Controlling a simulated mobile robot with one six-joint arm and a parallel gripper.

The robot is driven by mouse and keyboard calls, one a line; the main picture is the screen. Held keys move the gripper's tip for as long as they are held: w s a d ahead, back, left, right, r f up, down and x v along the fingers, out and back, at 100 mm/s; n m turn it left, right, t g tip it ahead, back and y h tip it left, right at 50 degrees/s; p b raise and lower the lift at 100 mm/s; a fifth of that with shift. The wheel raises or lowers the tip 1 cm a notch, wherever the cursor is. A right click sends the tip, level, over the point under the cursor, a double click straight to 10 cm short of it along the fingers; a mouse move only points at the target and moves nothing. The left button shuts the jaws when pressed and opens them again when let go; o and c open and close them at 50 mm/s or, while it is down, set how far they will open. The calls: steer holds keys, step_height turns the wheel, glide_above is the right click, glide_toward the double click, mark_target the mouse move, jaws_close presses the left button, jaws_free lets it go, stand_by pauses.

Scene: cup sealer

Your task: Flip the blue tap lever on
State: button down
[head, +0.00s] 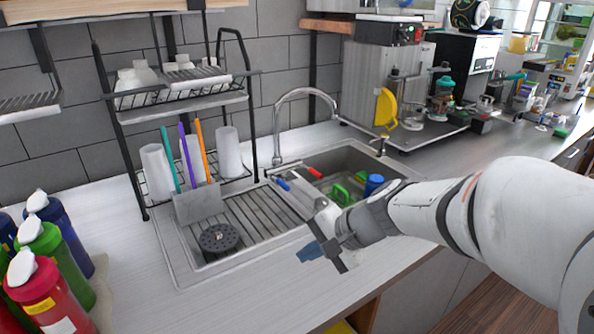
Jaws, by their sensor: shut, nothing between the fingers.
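A small blue lever (283,184) shows near the base of the chrome tap (278,150), at the sink's left side. A red lever (309,172) lies to its right. My gripper (308,252) is in front of the sink, over the counter's front part, with its fingers shut and empty. It is apart from the blue lever, nearer the camera and lower in the picture. The lever's exact angle is too small to tell.
The sink basin (350,154) holds a green item (340,193) and a blue cup (374,183). A dish rack (180,110) stands left of the tap. Colored bottles (40,285) stand at the lower left. A yellow-handled machine (386,108) stands at the right.

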mark_target(277, 180)
steer(key=w+f+m+t, duration=0.2)
steer(key=w+m+t, duration=0.1)
steer(key=w+m, duration=0.3)
steer(key=w+f+m+t, duration=0.3)
steer(key=w+m, duration=0.4)
steer(key=w, duration=0.4)
steer(key=w+f+m+t, duration=0.2)
steer(key=w+m, duration=0.4)
steer(key=w, duration=0.2)
steer(key=shift+w+a+f+m+t+p, duration=0.25)
steer(key=shift+w+a+m+t+p, duration=0.05)
steer(key=shift+t+p, duration=0.1)
steer(key=shift+w+d+f+m+h, duration=0.2)
steer(key=shift+w+d+m+h, duration=0.1)
steer(key=shift+h, duration=0.1)
steer(key=shift+a, duration=0.15)
steer(key=p+x, duration=0.3)
steer(key=x, duration=0.7)
steer(key=shift+r, duration=0.15)
